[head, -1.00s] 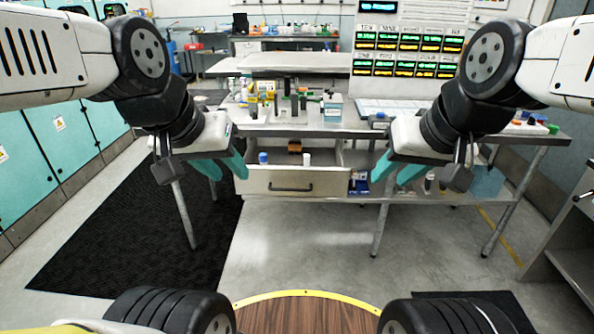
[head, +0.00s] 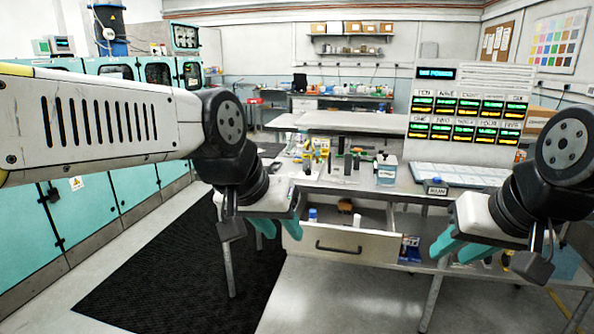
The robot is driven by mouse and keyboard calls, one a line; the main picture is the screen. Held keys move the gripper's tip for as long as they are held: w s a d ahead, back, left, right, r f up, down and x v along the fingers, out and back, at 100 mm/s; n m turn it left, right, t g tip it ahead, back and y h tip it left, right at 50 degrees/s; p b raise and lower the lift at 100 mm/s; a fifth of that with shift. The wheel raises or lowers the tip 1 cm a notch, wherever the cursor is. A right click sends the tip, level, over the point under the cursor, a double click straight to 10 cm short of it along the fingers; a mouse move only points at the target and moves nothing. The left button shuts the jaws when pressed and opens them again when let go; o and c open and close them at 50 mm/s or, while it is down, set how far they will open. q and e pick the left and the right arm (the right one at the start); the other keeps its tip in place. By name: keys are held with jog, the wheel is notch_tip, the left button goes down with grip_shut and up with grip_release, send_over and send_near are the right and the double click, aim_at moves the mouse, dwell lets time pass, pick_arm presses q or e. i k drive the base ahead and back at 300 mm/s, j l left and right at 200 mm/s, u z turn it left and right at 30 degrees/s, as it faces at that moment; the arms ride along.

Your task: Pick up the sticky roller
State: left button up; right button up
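I cannot pick out the sticky roller for certain; the small items on the workbench (head: 400,181) and in its open drawer (head: 345,243) are too small to tell. My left gripper (head: 278,229) hangs in front of the bench at the drawer's left end, its teal fingers apart and nothing seen between them. My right gripper (head: 460,247) is in front of the bench, right of the drawer, with its teal fingers apart and empty. A blue-capped item (head: 312,215) and a white cylinder (head: 357,222) stand in the drawer.
A white-and-teal box (head: 386,169) and several dark upright pieces stand on the bench. A display board (head: 465,105) rises behind. A black mat (head: 170,270) covers the floor at left.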

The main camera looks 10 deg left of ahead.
aim_at(355, 225)
jog(key=i+l+u, duration=0.1)
jog(key=i+l, duration=0.15)
jog(key=i+l+u, duration=0.1)
jog(key=i+l, duration=0.15)
jog(key=i+l+u, duration=0.15)
jog(key=l, duration=0.3)
jog(key=i+l+u, duration=0.1)
jog(key=i+l, duration=0.15)
jog(key=i+l+u, duration=0.1)
jog(key=l, duration=0.4)
jog(key=i+l+u, duration=0.1)
jog(key=i+l, duration=0.2)
jog(key=l, duration=0.1)
